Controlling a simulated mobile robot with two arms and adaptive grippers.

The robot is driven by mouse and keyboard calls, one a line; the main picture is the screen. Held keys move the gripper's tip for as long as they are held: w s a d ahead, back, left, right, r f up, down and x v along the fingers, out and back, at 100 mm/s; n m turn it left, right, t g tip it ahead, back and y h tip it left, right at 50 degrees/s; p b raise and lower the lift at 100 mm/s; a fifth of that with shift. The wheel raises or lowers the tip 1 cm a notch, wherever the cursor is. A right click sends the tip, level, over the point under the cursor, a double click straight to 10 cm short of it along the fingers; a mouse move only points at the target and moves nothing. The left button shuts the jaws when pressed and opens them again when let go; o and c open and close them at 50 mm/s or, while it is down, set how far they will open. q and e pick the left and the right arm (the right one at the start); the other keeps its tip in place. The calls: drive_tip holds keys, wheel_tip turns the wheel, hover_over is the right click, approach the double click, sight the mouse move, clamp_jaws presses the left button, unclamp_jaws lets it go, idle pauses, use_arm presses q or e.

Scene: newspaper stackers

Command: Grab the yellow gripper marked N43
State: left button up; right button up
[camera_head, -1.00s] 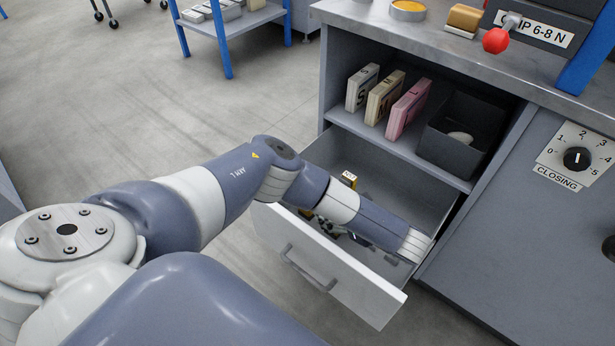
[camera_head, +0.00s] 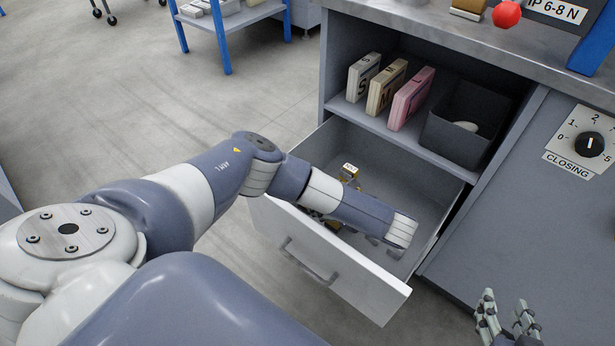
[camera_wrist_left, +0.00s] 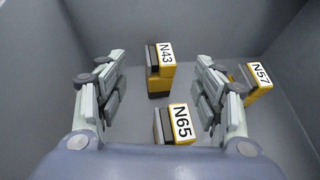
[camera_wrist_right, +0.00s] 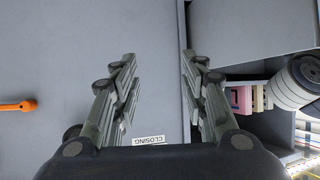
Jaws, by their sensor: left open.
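In the left wrist view the yellow gripper marked N43 (camera_wrist_left: 160,72) stands in the drawer, with a white label and a grey side. My left gripper (camera_wrist_left: 160,100) is open, and N43 shows between its fingers, beyond the tips or near them; I cannot tell the exact gap. A yellow N65 piece (camera_wrist_left: 174,127) is nearer, also between the fingers, and a yellow N57 piece (camera_wrist_left: 257,80) lies right of the right finger. In the head view my left forearm reaches into the open drawer (camera_head: 330,262) and hides that hand. My right gripper (camera_head: 507,318) is open and empty at lower right.
Above the drawer a shelf holds several upright blocks (camera_head: 411,98) and a dark bin (camera_head: 462,130). A cabinet with a CLOSING dial (camera_head: 589,144) stands at right. The drawer walls enclose the left hand. An orange handle (camera_wrist_right: 17,106) shows in the right wrist view.

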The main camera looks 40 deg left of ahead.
use_arm(q)
drive_tip(key=b+x, duration=0.2)
drive_tip(key=x, duration=0.4)
drive_tip(key=shift+f, duration=0.1)
drive_tip(key=shift+w+a+b, duration=0.1)
drive_tip(key=shift+a+b, duration=0.2)
drive_tip(key=shift+a, duration=0.05)
clamp_jaws()
use_arm(e)
drive_tip(key=w+a+r+t+y, duration=0.1)
drive_tip(key=r+t, duration=0.2)
drive_tip(key=r, duration=0.3)
drive_tip(key=w+a+r+t+y, duration=0.1)
drive_tip(key=w+r+t, duration=0.1)
drive_tip(key=r+t, duration=0.2)
wheel_tip(320, 180, up, 3)
drive_tip(key=shift+w+a+f+y, duration=0.1)
drive_tip(key=shift+w+a+y, duration=0.2)
drive_tip(key=shift+a, duration=0.05)
